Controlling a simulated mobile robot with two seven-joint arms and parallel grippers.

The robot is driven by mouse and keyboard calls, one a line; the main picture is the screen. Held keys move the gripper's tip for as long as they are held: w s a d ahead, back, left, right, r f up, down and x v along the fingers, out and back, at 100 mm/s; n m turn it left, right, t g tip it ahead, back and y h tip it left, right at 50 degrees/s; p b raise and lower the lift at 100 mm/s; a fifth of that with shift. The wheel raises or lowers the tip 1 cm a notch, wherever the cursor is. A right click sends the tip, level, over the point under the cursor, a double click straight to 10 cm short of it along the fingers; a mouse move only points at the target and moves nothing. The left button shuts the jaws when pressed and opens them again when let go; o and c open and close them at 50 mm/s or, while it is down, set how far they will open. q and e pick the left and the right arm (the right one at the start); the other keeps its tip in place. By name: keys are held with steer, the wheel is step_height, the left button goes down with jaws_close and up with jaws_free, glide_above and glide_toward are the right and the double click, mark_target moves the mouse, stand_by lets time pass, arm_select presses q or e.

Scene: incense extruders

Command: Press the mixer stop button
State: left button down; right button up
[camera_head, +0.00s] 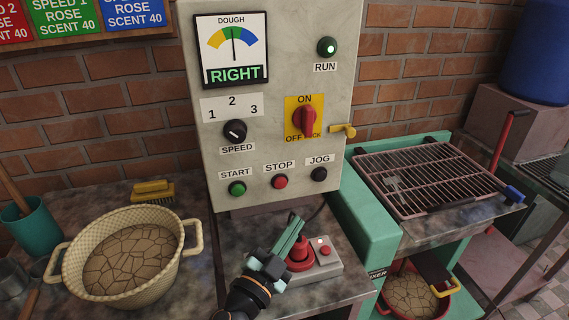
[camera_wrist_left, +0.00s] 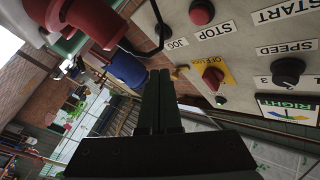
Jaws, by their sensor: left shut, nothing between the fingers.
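The red STOP button (camera_head: 280,182) sits low on the grey control panel (camera_head: 205,100), between the green START button (camera_head: 238,188) and the black JOG button (camera_head: 319,174). The STOP button also shows at the top of the left wrist view (camera_wrist_left: 201,12), upside down, with its label beside it. My left gripper (camera_head: 297,222) is shut and empty, below the STOP button and apart from it in the picture. Its closed fingers (camera_wrist_left: 160,77) point past the panel in the left wrist view. My right gripper is not in view.
The green RUN lamp (camera_head: 327,47) is lit. The dough gauge (camera_head: 232,48) reads RIGHT. A red rotary switch (camera_head: 304,119) and a yellow padlock (camera_head: 343,131) are above. A small box with a red knob (camera_head: 325,262) stands by my gripper. A basket (camera_head: 75,285) is left, a wire rack (camera_head: 430,175) right.

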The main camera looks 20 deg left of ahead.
arm_select(q)
steer(key=shift+w+r, duration=0.1)
steer(key=shift+r, duration=0.05)
glide_toward(286, 183)
steer(key=w+d, duration=0.3)
steer(key=w, duration=0.1)
steer(key=shift+w+a+r, duration=0.3)
steer(key=shift+w+r, duration=0.1)
steer(key=shift+w, duration=0.1)
stand_by(2.0)
steer(key=shift+w+a, duration=0.25)
steer(key=shift+w+a+b, duration=0.3)
steer(key=shift+w+b, duration=0.05)
steer(key=shift+w, duration=0.1)
stand_by(0.9)
steer(key=shift+s+d, duration=0.5)
steer(key=shift+s, duration=0.3)
